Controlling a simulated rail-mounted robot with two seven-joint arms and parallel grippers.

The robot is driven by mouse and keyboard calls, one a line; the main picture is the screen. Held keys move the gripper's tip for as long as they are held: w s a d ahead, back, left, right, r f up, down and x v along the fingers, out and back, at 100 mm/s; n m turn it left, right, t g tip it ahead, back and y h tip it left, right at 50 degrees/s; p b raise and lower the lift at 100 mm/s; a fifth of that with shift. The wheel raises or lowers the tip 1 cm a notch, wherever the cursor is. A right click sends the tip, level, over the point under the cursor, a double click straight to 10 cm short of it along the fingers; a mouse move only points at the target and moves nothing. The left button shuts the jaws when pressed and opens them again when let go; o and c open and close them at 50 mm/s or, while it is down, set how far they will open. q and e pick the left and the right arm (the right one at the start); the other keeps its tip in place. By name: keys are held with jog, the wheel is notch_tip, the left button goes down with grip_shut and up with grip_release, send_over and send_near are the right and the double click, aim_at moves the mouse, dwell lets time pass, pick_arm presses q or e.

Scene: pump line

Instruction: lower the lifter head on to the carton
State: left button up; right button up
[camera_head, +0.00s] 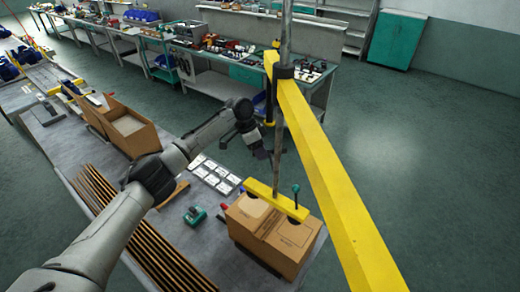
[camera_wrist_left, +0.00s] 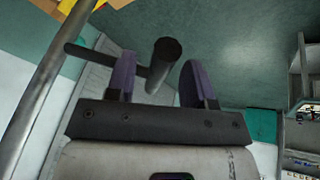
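The brown carton (camera_head: 275,235) stands on the near right end of the grey bench. The lifter head (camera_head: 276,201), a yellow bar with dark cups, hangs from a thin pole over the carton's top; I cannot tell whether the cups touch it. A small green-topped lever (camera_head: 295,190) stands on its right end. My left gripper (camera_head: 262,152) is beside the pole, above and behind the carton. In the left wrist view, its two purple-padded fingers (camera_wrist_left: 158,80) are apart, with a dark round bar (camera_wrist_left: 163,62) showing between or beyond them. My right gripper is out of view.
A thick yellow beam (camera_head: 325,165) slants across the right side above the carton. An open carton (camera_head: 128,125), white cards (camera_head: 216,176), a green tool (camera_head: 195,215) and flat brown sheets (camera_head: 150,250) occupy the bench. The floor at right is clear.

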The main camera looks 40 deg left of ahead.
pick_arm(q)
grip_shut()
dwell(0.3)
notch_tip(320, 180, down, 8)
jog(key=b, duration=0.2)
jog(key=shift+f+b, duration=0.25)
jog(key=shift+b, duration=0.15)
jog(key=shift+o, duration=0.2)
grip_release()
jog(key=shift+r, duration=0.1)
